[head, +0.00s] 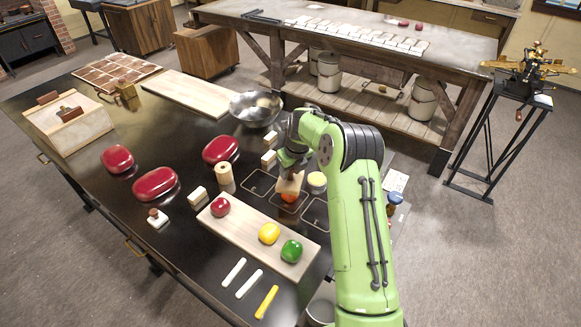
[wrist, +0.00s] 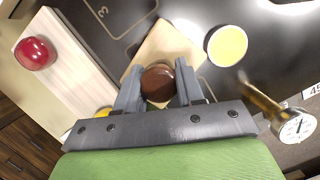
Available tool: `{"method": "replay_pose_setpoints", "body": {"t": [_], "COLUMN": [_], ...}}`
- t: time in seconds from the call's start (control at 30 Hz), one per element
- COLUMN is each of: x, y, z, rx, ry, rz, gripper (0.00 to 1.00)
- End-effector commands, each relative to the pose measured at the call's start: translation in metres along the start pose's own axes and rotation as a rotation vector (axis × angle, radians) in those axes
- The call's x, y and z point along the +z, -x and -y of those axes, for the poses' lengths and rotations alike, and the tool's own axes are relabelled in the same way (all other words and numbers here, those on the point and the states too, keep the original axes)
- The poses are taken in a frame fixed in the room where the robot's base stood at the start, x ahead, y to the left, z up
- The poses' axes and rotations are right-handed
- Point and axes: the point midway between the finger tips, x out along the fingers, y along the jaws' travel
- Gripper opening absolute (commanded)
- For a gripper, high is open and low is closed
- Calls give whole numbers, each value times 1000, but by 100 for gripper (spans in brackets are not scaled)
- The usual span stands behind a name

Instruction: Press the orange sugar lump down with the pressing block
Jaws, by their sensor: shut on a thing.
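My gripper (wrist: 158,88) is shut on the brown knob of the pressing block (wrist: 162,42), a pale wooden plate. I cannot tell whether block and lump touch. In the wrist view the block hides the lump.
A pale board (head: 245,232) in front holds a red (head: 220,207), a yellow (head: 269,233) and a green lump (head: 291,251). A yellow-topped round container (head: 317,180) stands close right of the block. A metal bowl (head: 255,108) and small wooden blocks stand behind and left.

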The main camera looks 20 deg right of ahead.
Motion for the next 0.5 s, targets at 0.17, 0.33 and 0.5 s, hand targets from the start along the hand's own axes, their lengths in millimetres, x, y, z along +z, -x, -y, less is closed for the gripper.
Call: {"method": "replay_pose_setpoints", "body": {"t": [0.17, 0.33, 0.5], "x": [-4, -4, -4], "y": [-15, -14, -14], "z": [0, 0, 0], "rx": [0, 0, 0], "ry": [0, 1, 1], "rz": [1, 1, 1], "gripper": [2, 2, 2]}}
